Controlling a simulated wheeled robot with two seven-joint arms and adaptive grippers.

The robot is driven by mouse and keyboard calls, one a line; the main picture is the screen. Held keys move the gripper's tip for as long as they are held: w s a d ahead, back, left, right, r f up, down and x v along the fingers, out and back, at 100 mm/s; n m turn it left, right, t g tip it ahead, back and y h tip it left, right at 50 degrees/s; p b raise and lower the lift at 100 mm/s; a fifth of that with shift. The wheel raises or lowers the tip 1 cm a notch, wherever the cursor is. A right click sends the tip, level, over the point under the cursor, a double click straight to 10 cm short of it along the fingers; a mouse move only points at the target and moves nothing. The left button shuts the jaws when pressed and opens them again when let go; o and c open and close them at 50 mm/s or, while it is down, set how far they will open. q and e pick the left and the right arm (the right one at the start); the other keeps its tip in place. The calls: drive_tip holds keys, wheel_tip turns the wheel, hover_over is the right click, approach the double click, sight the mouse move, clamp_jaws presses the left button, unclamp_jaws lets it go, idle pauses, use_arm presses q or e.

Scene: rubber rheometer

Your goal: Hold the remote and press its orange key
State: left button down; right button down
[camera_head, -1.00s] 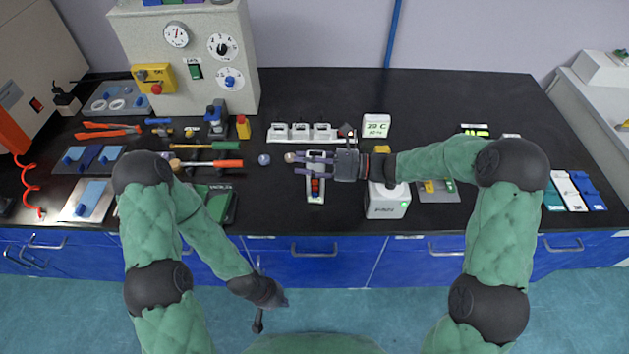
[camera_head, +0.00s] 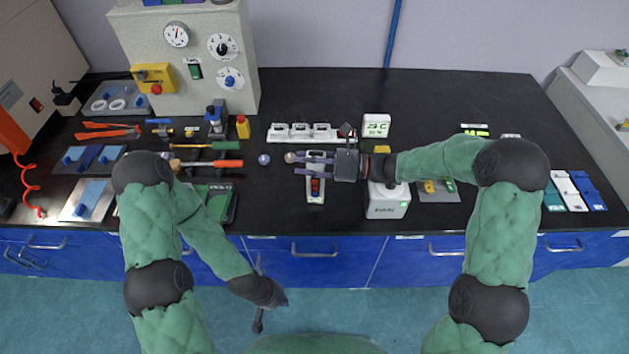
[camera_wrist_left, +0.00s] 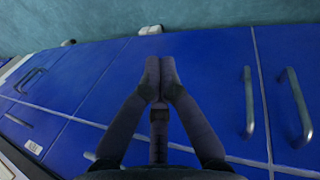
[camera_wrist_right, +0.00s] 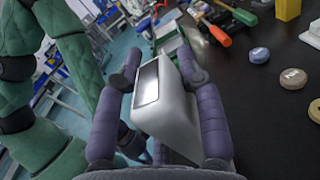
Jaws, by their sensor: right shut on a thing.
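The remote (camera_head: 315,197) is a white handheld body with red-orange and blue keys on its face. It is between the fingers of my right gripper (camera_head: 312,163), which is shut on it above the bench. In the right wrist view the remote (camera_wrist_right: 165,110) sits tilted between the two purple fingers, with a dark grey panel facing left; I cannot make out its keys there. The orange key (camera_head: 315,184) shows just below the fingers in the head view. My left gripper (camera_wrist_left: 160,75) is empty, with its fingertips together, in front of the blue cabinet fronts and away from the remote.
A white box labelled FAN (camera_head: 388,203) stands right of the remote. A white socket strip (camera_head: 300,132) and a temperature display (camera_head: 376,125) are behind. Screwdrivers (camera_head: 212,163) lie left.

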sight(315, 182)
use_arm(q)
drive_tip(key=shift+w+r, duration=0.1)
drive_tip(key=w+d+r+t, duration=0.2)
drive_tip(key=w+r, duration=0.1)
drive_tip(key=r, duration=0.6)
drive_tip(key=w+d+r+t+h, duration=0.1)
drive_tip(key=w+d+r+t, duration=0.2)
drive_tip(key=r, duration=0.7)
drive_tip(key=w+d+r+t+h, duration=0.1)
drive_tip(key=w+d+r+t, duration=0.1)
drive_tip(key=r, duration=0.8)
drive_tip(key=shift+w+d+m+t, duration=0.4)
drive_tip(key=shift+w+t, duration=0.3)
drive_tip(key=shift+w, duration=0.5)
drive_tip(key=w, duration=0.9)
drive_tip(key=shift+d, duration=0.4)
drive_tip(key=shift+w, duration=0.35)
